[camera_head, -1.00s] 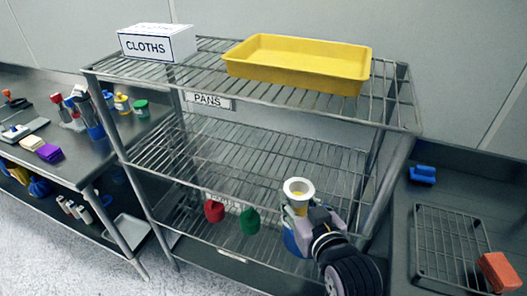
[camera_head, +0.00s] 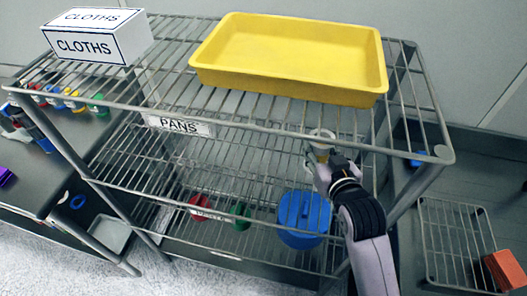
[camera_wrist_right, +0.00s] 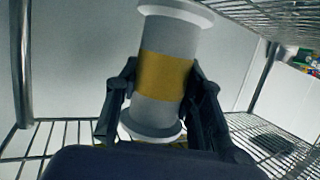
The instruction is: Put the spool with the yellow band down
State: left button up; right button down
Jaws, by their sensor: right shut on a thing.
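The spool with the yellow band (camera_wrist_right: 164,77) is in my right gripper (camera_wrist_right: 160,100), with a dark finger on each side of it in the right wrist view. It is white-grey with wide flanges, and it stands slightly tilted there. In the head view my right gripper (camera_head: 328,160) holds the spool (camera_head: 322,140) at the wire rack, below the top shelf and above the middle shelf. The top shelf's front wires partly cover the spool. I cannot tell if the spool touches a shelf. My left gripper is out of view.
The wire rack (camera_head: 285,125) carries a yellow tray (camera_head: 290,88) and a CLOTHS box (camera_head: 85,48) on top. Below are a blue pot (camera_head: 303,222), a red item (camera_head: 200,210) and a green item (camera_head: 240,215).

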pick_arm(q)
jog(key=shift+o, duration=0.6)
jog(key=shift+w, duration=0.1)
pick_arm(e)
jog(key=shift+w+f, duration=0.2)
jog(key=shift+w, duration=0.1)
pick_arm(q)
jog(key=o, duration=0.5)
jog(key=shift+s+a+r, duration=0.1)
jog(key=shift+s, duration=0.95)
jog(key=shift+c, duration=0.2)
pick_arm(e)
jog(key=f, duration=0.5)
jog(key=shift+s, duration=0.25)
jog(key=shift+f, duration=0.35)
notch_tip(320, 180, down, 3)
jog(key=shift+w+f+p, duration=0.15)
jog(key=shift+f+p, duration=0.05)
jog(key=shift+p, duration=0.1)
jog(key=shift+f, duration=0.3)
jog(key=c, duration=1.4)
grip_release()
jog(key=o, duration=0.3)
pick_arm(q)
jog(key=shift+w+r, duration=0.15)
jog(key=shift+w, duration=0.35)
pick_arm(e)
jog(key=shift+o, duration=0.2)
